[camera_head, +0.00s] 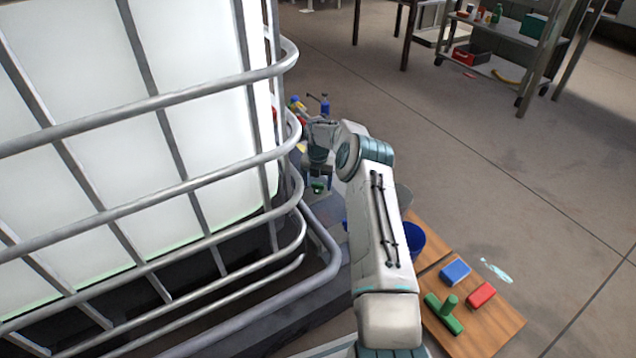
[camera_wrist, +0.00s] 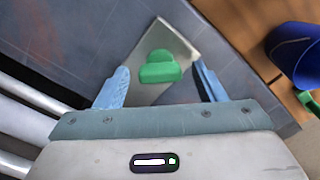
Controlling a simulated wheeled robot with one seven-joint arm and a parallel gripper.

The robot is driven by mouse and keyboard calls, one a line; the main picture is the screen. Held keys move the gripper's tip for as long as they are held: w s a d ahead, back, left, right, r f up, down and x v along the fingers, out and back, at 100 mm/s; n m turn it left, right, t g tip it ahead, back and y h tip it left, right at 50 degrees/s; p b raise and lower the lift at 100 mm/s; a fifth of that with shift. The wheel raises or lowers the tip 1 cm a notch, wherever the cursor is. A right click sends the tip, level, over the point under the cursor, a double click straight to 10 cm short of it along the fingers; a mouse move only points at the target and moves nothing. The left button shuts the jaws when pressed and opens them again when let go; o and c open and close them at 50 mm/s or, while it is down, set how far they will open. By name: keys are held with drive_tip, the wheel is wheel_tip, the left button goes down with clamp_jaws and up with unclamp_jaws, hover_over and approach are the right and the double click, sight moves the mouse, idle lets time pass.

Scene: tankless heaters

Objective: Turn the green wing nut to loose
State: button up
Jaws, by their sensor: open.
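The green wing nut (camera_wrist: 160,68) sits on a pale metal plate (camera_wrist: 186,42) in the wrist view. It lies between and just beyond the two blue fingers of my gripper (camera_wrist: 158,84). The fingers are open and spread wide, with a gap on each side of the nut.
A large white tank (camera_head: 130,120) in a metal tube cage (camera_head: 295,150) stands close on the left. A shelf cart (camera_head: 500,65) stands far back on open floor.

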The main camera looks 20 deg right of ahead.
sight(318, 184)
wheel_tip(318, 184, up, 13)
drive_tip(key=p, duration=0.5)
drive_tip(key=shift+r, duration=0.2)
drive_tip(key=shift+s, duration=0.1)
